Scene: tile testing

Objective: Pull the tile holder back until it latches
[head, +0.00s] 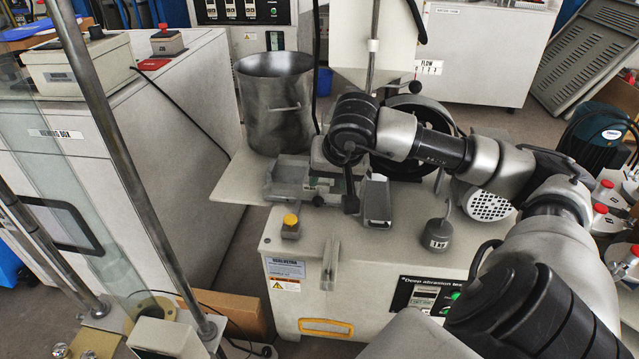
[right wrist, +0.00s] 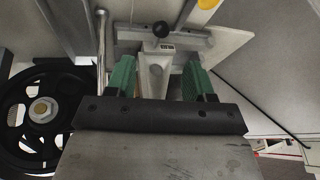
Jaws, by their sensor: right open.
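The tile holder (head: 290,172) seems to be the grey metal assembly on top of the deep abrasion tester (head: 350,250), beside its black wheel. In the head view my right wrist hides part of the assembly. My left gripper is out of view.
A metal bucket (head: 275,105) stands behind the assembly. The black wheel (right wrist: 40,112) is close at the left in the wrist view. A yellow button (head: 291,221) and a dark weight (head: 438,236) sit on the tester's top. A viewing box cabinet (head: 175,130) stands left.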

